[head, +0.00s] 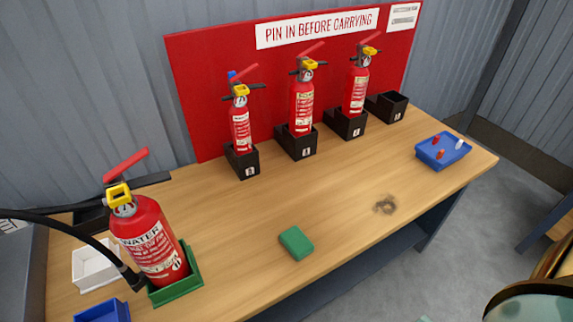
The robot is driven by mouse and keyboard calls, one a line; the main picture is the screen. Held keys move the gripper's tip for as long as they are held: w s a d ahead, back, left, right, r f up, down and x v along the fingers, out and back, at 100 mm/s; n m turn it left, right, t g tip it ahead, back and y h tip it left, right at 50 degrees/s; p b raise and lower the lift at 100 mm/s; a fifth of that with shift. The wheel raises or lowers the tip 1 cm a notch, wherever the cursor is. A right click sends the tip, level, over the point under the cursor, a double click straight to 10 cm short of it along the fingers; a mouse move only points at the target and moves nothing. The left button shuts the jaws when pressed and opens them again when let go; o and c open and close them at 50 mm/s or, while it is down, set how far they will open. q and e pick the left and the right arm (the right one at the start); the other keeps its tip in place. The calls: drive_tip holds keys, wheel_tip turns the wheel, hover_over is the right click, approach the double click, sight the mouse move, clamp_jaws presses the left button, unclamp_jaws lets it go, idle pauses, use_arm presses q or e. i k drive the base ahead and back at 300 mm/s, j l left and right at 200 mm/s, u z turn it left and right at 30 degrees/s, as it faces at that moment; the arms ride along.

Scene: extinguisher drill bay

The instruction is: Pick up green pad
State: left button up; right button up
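The green pad (296,243) lies flat on the wooden table (345,215), near its front edge and around the middle of its length. It is a small rounded block with nothing on it, and bare wood surrounds it. Neither of my grippers shows in the head view, so I cannot see whether they are open or shut.
A large red water extinguisher (150,240) with a black hose stands in a green tray (178,290) at the left. Beside it are a white bin (90,270) and a blue bin (103,312). Three small extinguishers (302,105) stand in black holders at the back. A blue tray (436,162) sits right.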

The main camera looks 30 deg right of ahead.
sight(296, 242)
drive_tip(key=z, duration=0.95)
drive_tip(key=i, duration=0.05)
